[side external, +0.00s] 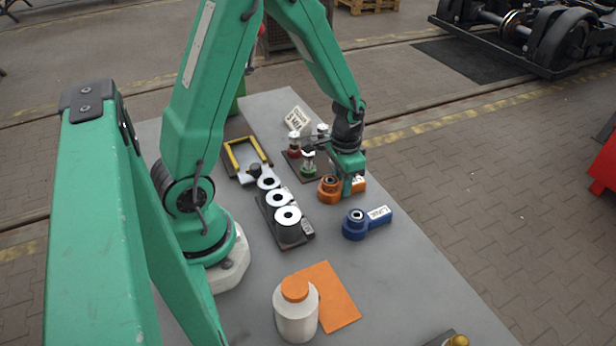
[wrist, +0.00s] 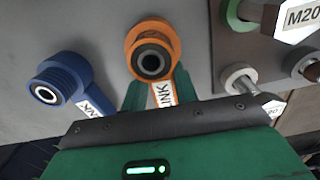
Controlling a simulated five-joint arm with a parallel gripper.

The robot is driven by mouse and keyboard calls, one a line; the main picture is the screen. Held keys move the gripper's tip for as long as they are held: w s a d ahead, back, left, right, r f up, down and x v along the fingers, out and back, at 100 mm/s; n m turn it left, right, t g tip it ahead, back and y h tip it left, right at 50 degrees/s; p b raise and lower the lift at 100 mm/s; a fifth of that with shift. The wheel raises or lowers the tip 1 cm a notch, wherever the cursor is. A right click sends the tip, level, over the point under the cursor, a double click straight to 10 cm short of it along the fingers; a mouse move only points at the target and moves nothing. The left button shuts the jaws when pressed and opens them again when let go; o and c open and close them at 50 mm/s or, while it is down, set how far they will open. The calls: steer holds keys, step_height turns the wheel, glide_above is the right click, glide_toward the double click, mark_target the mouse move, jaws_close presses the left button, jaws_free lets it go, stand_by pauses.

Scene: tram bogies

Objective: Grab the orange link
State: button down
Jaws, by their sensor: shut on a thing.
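The orange link (side external: 329,189) lies on the grey table in the side view, with a round eye end and a labelled shank. It also shows in the wrist view (wrist: 153,45), its eye facing the camera and its white label partly hidden. My gripper (side external: 350,183) is over the link's shank, with green fingers on either side of it. In the wrist view my gripper (wrist: 158,93) is shut on the shank just behind the eye. I cannot tell whether the link is touching the table.
A blue link (side external: 366,222) lies close by, nearer the camera. A dark plate (side external: 294,160) with several bolts stands behind my gripper. A block with white rings (side external: 284,213) is to the left. A white bottle (side external: 296,312) and orange sheet (side external: 333,297) are in front.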

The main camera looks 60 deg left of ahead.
steer(key=shift+r, duration=0.1)
steer(key=shift+r, duration=1.1)
step_height(320, 180, up, 2)
steer(key=shift+d, duration=0.15)
steer(key=s+d+r, duration=0.1)
steer(key=d+r, duration=0.1)
steer(key=d, duration=0.1)
steer(key=s+d+r, duration=0.1)
steer(key=d+r, duration=0.1)
steer(key=d, duration=0.2)
steer(key=s+d+r, duration=0.2)
steer(key=d, duration=0.1)
steer(key=shift+s+d+r, duration=0.1)
steer(key=shift+d+r, duration=0.15)
steer(key=shift+r, duration=0.1)
